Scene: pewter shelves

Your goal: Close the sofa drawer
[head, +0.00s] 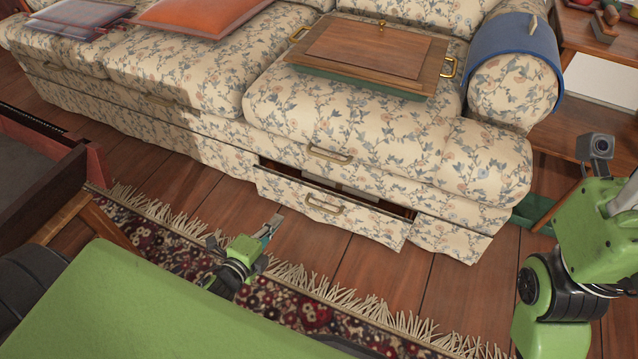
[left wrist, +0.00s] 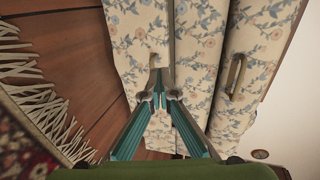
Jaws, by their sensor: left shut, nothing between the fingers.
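The floral sofa drawer (head: 330,210) stands partly open low on the sofa's right part, and its dark interior shows behind the front panel. A brass handle (head: 325,203) is on that front. My left gripper (head: 273,224) is low over the floor by the rug edge, in front of the drawer's left part. It is shut and empty. In the left wrist view the shut fingers (left wrist: 160,85) point at the drawer front (left wrist: 132,35) and cover part of it; I cannot tell whether they touch. My right arm is at the right edge; its fingers are not visible.
The floral sofa (head: 350,125) bears a wooden tray (head: 440,88) and an orange cushion (head: 205,14). A fringed rug (head: 290,300) lies in front. A dark open drawer unit (head: 60,180) stands at left. Bare wood floor (head: 330,245) separates rug and sofa.

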